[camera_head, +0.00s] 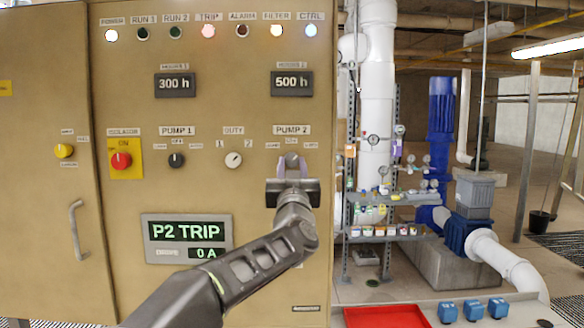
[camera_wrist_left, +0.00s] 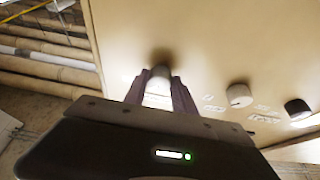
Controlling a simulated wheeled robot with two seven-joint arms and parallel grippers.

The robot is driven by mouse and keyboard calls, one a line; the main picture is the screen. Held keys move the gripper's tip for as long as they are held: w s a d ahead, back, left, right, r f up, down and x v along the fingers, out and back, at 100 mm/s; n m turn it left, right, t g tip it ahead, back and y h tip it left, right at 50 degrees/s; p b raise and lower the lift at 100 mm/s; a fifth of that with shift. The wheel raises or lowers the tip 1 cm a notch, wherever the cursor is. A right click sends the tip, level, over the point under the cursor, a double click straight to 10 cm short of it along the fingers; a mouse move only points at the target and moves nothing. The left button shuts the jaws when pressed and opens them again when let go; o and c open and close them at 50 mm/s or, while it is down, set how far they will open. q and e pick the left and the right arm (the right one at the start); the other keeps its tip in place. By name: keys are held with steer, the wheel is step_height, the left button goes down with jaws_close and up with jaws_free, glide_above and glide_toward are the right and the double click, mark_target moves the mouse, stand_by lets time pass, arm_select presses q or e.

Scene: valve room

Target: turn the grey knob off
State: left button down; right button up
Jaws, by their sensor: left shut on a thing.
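The grey knob (camera_head: 292,158) sits under the PUMP 2 label on the tan control panel, mostly hidden behind my left gripper. My left gripper (camera_head: 292,168) reaches up to it and is shut on it, with a finger on each side. In the left wrist view the fingers (camera_wrist_left: 159,80) close around the knob (camera_wrist_left: 160,62) at the panel face. The knob's pointer direction cannot be made out. The display (camera_head: 187,238) reads P2 TRIP and 0 A. My right gripper is not in view.
The black PUMP 1 knob (camera_head: 177,160) and white DUTY knob (camera_head: 233,160) are to the left, beside a red isolator (camera_head: 121,161). Indicator lamps line the panel top. A red tray (camera_head: 385,317) and blue boxes (camera_head: 472,309) stand at lower right.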

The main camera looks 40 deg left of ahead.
arm_select(q)
steer(key=shift+d+n+g, duration=0.1)
steer(key=shift+n+g, duration=0.2)
steer(key=shift+n, duration=0.4)
steer(key=n+g+y, duration=0.1)
steer(key=n, duration=0.1)
steer(key=n+g+y, duration=0.1)
steer(key=n, duration=0.2)
steer(key=shift+w+d, duration=0.15)
steer(key=shift+d+r+n+g+y+p, duration=0.1)
steer(key=shift+n+g+y+p, duration=0.4)
steer(key=shift+n, duration=1.05)
steer(key=shift+r+n+g+y+p, duration=0.1)
steer(key=shift+n+g+y+p, duration=0.1)
steer(key=shift+n+g, duration=1)
steer(key=shift+n, duration=0.45)
steer(key=c, duration=1)
jaws_free()
steer(key=shift+f, duration=0.1)
